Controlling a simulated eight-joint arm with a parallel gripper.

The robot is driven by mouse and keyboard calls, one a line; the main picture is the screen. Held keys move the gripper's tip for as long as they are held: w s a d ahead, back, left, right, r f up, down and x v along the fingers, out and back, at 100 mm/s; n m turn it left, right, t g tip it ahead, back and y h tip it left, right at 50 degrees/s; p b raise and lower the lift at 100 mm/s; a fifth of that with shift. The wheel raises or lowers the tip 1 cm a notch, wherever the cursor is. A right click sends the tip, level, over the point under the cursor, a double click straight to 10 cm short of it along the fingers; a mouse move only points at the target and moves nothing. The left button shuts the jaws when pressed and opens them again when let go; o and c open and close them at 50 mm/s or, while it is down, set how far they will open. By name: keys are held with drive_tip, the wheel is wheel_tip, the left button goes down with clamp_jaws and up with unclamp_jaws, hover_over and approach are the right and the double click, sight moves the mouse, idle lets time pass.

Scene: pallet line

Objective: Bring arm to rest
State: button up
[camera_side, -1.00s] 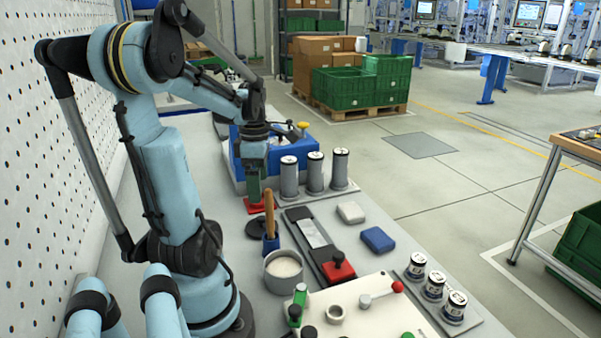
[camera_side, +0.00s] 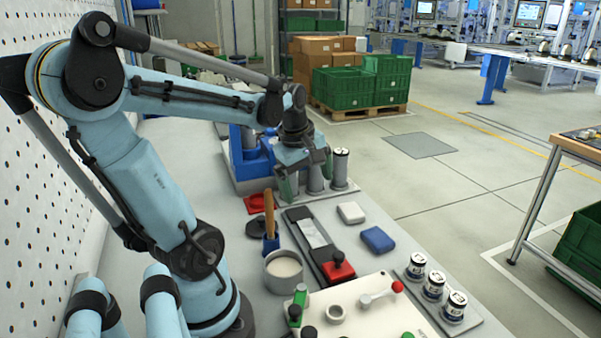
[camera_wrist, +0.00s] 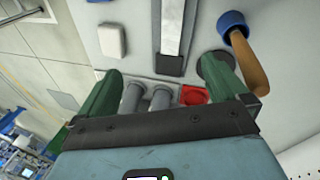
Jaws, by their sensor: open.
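My gripper (camera_side: 306,180) is open, with its green fingers spread and nothing between them. In the side view it hangs in front of the grey cylinders (camera_side: 340,168) and hides part of them. Whether it touches them I cannot tell. In the wrist view the gripper (camera_wrist: 164,68) shows its fingers wide apart, with two grey cylinders (camera_wrist: 131,98) and a red pad (camera_wrist: 193,95) beyond them. The red pad also lies bare on the bench in the side view (camera_side: 259,203).
A blue machine (camera_side: 250,160) stands behind. A wooden-handled tool (camera_side: 269,212), a metal pot (camera_side: 283,268), a strip with a red block (camera_side: 338,271), white and blue blocks (camera_side: 378,239) and labelled cans (camera_side: 433,285) crowd the bench. A pegboard wall (camera_side: 40,190) rises at left.

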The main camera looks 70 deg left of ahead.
drive_tip(key=w+d+m+t, duration=0.2)
drive_tip(key=d+m, duration=0.7)
drive_tip(key=m, duration=0.1)
drive_tip(key=w+d+m+t+h, duration=0.1)
drive_tip(key=w+d+m+t, duration=0.1)
drive_tip(key=d+m, duration=0.6)
drive_tip(key=shift+d+m+t, duration=0.3)
drive_tip(key=shift+d+m, duration=0.1)
drive_tip(key=shift+m, duration=0.8)
